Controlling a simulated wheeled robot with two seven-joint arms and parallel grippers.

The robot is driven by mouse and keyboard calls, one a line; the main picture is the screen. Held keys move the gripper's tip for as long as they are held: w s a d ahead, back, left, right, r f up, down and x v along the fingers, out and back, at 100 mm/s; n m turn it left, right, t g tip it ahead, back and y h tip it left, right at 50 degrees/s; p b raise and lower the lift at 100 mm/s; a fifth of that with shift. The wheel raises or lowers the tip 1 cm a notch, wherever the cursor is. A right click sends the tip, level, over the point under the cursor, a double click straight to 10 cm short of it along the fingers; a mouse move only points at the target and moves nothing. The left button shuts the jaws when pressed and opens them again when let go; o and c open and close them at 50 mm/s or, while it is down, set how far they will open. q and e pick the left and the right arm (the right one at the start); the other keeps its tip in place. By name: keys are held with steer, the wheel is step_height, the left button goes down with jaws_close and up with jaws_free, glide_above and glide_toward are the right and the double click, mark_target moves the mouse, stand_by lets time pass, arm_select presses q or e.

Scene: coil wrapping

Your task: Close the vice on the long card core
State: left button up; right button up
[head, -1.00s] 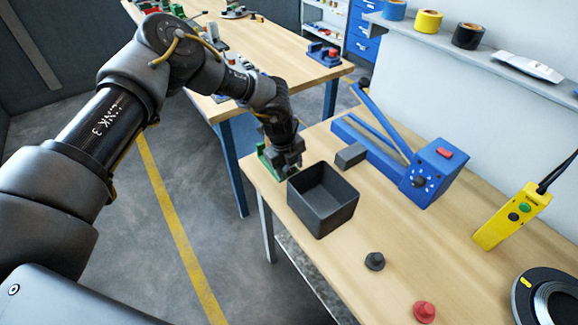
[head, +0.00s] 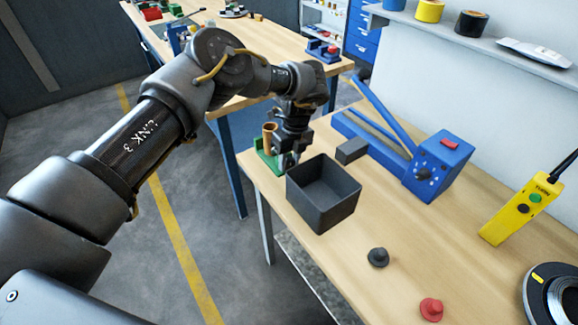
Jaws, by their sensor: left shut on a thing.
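My left gripper (head: 287,161) points down at the right side of the vice, just left of the black bin. It is shut on a part of the vice, which its fingers largely hide. My right gripper is not in view.
An open, empty black bin (head: 324,211) stands close to the right of my left gripper. Behind are a dark block (head: 351,151) and a blue lever machine (head: 437,168). A black knob (head: 378,258), a red knob (head: 431,310) and a yellow control box (head: 520,211) are farther right.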

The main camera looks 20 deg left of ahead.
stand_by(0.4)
arm_select(q)
steer(key=o, duration=1)
step_height(320, 180, up, 11)
steer(key=w+d+b, duration=0.1)
steer(key=shift+w+f+b, duration=0.2)
steer(key=shift+w+b, duration=0.05)
steer(key=shift+b, duration=0.05)
steer(key=shift+f, duration=0.1)
